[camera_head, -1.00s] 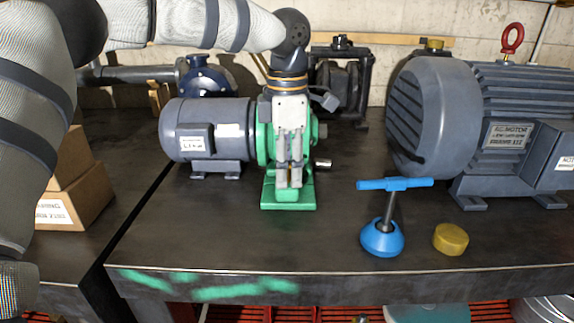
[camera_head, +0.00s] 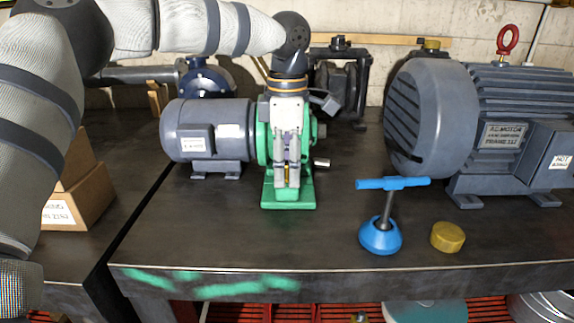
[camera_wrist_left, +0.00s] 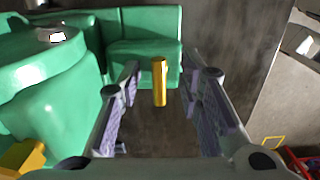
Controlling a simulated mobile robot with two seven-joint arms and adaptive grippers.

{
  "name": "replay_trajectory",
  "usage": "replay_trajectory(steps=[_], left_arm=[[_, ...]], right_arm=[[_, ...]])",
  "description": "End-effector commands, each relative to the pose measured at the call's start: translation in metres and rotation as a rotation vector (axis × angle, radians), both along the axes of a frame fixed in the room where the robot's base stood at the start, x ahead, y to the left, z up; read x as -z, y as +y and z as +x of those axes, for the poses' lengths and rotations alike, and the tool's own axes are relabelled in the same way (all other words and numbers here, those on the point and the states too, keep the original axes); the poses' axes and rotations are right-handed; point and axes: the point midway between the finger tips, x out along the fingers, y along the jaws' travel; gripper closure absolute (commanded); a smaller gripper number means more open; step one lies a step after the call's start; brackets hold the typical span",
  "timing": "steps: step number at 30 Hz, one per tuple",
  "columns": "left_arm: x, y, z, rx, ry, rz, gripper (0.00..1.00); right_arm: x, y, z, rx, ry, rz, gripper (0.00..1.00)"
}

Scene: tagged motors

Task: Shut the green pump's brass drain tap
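The green pump (camera_head: 288,198) stands on the dark bench, joined to a grey motor (camera_head: 208,135). In the left wrist view the pump's green body (camera_wrist_left: 55,100) fills the left and top. Its brass drain tap (camera_wrist_left: 160,82) shows there as a short bar pointing along the view, between my fingers. My left gripper (camera_head: 291,182) points down in front of the pump and hides much of it. In the wrist view the left gripper (camera_wrist_left: 165,85) is open, with a gap on each side of the tap. My right gripper is not in view.
A blue-handled tool (camera_head: 380,235) with a round blue foot and a brass cap (camera_head: 447,237) stand front right. A large grey motor (camera_head: 432,115) is at right. Cardboard boxes (camera_head: 75,200) are at left. The bench between pump and front edge is clear.

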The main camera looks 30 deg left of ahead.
Motion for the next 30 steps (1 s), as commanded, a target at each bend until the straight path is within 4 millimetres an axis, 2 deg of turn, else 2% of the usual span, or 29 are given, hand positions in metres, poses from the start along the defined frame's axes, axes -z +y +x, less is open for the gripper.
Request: replay_trajectory(steps=[8,11,18,21,25,30], left_arm=[[-0.006,0.0,0.001,-0.001,-0.004,0.0,0.67],[-0.026,0.0,0.001,-0.001,-0.007,0.0,0.67],[-0.09,0.0,0.001,-0.001,-0.006,0.0,0.67],[-0.108,0.0,0.001,-0.002,-0.003,0.001,0.67],[-0.119,0.0,0.0,0.0,-0.001,0.001,0.67],[-0.121,0.0,0.0,0.0,0.0,0.0,0.67]], right_arm=[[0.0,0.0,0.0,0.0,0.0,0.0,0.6],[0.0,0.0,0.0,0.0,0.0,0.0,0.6],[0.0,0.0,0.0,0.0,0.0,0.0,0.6],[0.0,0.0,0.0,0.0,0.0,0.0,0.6],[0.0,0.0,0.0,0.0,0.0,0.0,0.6],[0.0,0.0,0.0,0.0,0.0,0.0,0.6]])
